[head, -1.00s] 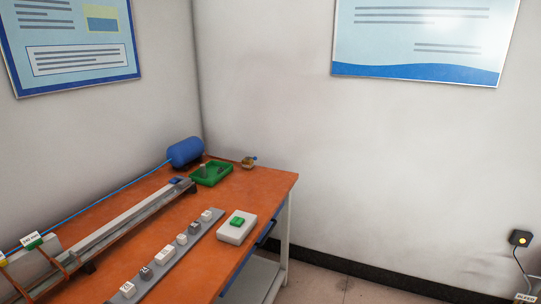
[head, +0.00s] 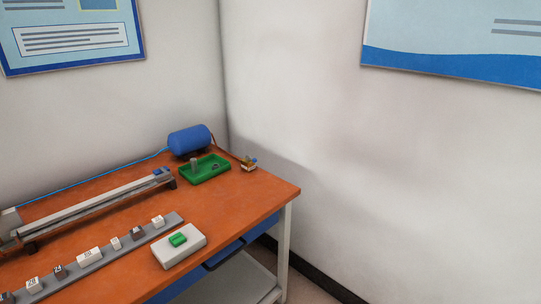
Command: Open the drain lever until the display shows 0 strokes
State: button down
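A small brass-coloured fitting with a blue part (head: 249,163), which looks like the drain valve with its lever, stands at the far right corner of the orange table. It is too small to tell how the lever is turned. A blue tank (head: 190,141) lies beside it, to its left, at the back of the table. No display showing strokes can be made out. My gripper is not in view.
The orange table (head: 225,215) has a green tray (head: 205,169), a long metal rail (head: 95,205), a grey strip with several labelled blocks (head: 131,238) and a white box with a green top (head: 180,247). Walls stand behind and to the right. Blue drawers (head: 232,252) sit under the tabletop.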

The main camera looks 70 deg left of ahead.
aim_at(248, 158)
jog(key=u, duration=1.55)
jog(key=i, duration=1.45)
jog(key=u, duration=0.65)
jog(key=i, duration=0.45)
jog(key=u, duration=0.45)
